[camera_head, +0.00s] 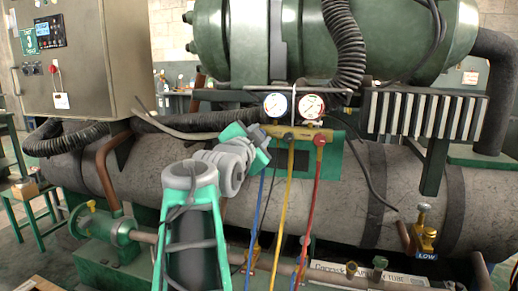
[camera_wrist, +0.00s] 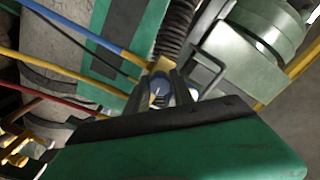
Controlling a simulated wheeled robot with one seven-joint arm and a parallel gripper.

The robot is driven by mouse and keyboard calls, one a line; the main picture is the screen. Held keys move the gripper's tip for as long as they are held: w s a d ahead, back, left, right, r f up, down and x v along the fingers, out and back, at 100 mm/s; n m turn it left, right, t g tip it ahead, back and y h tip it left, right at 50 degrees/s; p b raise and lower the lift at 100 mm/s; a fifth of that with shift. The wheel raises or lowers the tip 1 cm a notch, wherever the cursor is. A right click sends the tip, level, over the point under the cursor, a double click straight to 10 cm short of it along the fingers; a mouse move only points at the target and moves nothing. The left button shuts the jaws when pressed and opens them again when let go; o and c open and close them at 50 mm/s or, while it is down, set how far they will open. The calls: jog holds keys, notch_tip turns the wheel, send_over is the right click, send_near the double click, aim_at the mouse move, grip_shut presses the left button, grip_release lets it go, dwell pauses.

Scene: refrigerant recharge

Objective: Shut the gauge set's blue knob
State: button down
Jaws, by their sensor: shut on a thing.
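The gauge set hangs in front of the green machine in the head view, with two round dials (camera_head: 293,105) above a brass manifold (camera_head: 297,133). Its red knob (camera_head: 320,140) is at the right end. My gripper (camera_head: 268,140) reaches the left end from the lower left and hides the blue knob there. In the wrist view the blue knob (camera_wrist: 159,88) sits between the two dark fingers of my gripper (camera_wrist: 163,94), which are shut on it. The blue hose (camera_head: 259,215), yellow hose (camera_head: 283,210) and red hose (camera_head: 311,210) hang down from the manifold.
A large grey insulated cylinder (camera_head: 380,190) lies behind the hoses. A black corrugated hose (camera_head: 345,45) runs down close behind the gauges. A brass valve (camera_head: 424,236) with a "LOW" label stands at the lower right. A control cabinet (camera_head: 95,75) stands at the left.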

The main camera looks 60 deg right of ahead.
jog(key=shift+m+b, duration=0.4)
jog(key=shift+m, duration=0.1)
jog(key=c, duration=1.1)
grip_release()
jog(key=shift+a, duration=0.1)
